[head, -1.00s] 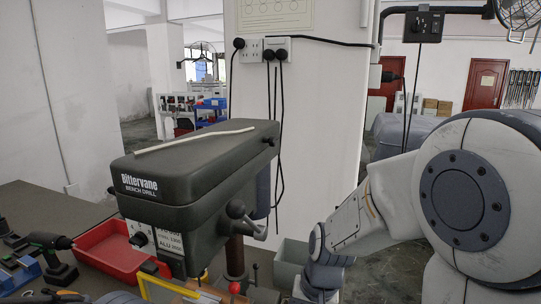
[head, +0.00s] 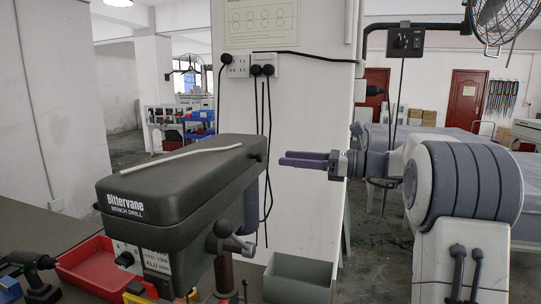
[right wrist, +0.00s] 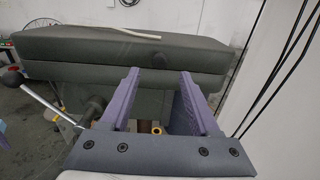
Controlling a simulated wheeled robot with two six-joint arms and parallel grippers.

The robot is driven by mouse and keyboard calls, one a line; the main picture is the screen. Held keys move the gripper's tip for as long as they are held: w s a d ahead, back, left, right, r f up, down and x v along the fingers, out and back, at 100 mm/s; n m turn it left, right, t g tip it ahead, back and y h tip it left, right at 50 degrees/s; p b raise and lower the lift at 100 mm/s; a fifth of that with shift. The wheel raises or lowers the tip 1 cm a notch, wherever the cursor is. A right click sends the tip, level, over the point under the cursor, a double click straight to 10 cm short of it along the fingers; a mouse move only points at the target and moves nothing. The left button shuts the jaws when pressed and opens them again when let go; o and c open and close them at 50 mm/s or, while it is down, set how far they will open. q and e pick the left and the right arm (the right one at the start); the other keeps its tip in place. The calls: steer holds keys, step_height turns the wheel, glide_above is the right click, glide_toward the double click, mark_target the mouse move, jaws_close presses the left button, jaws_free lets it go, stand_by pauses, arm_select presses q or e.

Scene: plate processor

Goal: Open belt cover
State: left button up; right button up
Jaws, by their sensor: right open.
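The belt cover (head: 165,178) is the dark grey lid on top of the bench drill, and it looks closed. It also spans the upper part of the right wrist view (right wrist: 110,48). A small dark knob (head: 257,157) sits on its right end. My right gripper (head: 284,159) is open and empty, with purple fingers pointing left toward that end. In the right wrist view the open fingers (right wrist: 160,72) point at the cover's side. My left gripper is not in view.
A thin pale rod (head: 190,155) lies on top of the cover. A lever handle (head: 235,243) sticks out below it. A red tray (head: 88,265) and a cordless drill (head: 35,268) are on the bench at left. Black cables (head: 266,150) hang on the pillar behind.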

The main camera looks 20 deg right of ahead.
mark_target(263, 157)
steer(key=p+x, duration=0.1)
steer(key=x, duration=0.5)
jaws_close()
stand_by(1.3)
